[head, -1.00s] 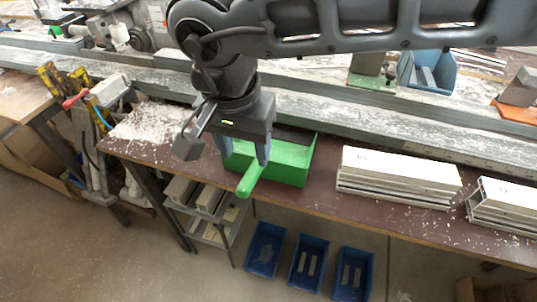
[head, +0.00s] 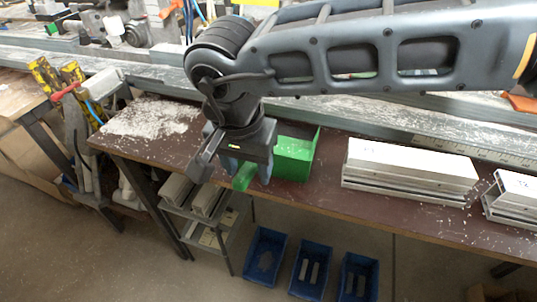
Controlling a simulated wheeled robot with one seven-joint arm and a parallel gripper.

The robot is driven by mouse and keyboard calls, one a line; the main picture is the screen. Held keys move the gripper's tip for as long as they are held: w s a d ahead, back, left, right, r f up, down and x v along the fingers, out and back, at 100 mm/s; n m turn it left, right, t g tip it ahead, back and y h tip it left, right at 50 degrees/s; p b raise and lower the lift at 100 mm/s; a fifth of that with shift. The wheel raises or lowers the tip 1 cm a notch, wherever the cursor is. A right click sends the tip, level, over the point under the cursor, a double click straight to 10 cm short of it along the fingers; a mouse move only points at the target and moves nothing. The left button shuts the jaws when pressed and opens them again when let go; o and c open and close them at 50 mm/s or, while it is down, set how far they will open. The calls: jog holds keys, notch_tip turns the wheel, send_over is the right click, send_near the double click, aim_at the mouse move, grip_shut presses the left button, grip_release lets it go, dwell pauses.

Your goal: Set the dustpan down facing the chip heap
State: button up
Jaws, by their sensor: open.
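The green dustpan (head: 295,160) is on the brown bench top, right of the pale chip heap (head: 150,118). Its handle (head: 243,179) points toward the front edge, at lower left. Part of the pan is hidden behind my gripper, and I cannot tell which way its mouth faces. My gripper (head: 249,174) is open and low over the handle. Its fingers appear to be on either side of the handle; I cannot tell whether they touch it.
Stacked pale profiles (head: 408,170) lie on the bench to the right. A long metal rail (head: 400,128) runs along the back. Blue bins (head: 310,265) stand on the floor below. The bench's front edge is close to the handle.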

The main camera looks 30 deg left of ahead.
jog(key=shift+c, duration=0.2)
grip_shut()
dwell(0.4)
jog(key=shift+r, duration=0.1)
notch_tip(320, 180, up, 12)
jog(key=p, duration=0.6)
dwell(0.4)
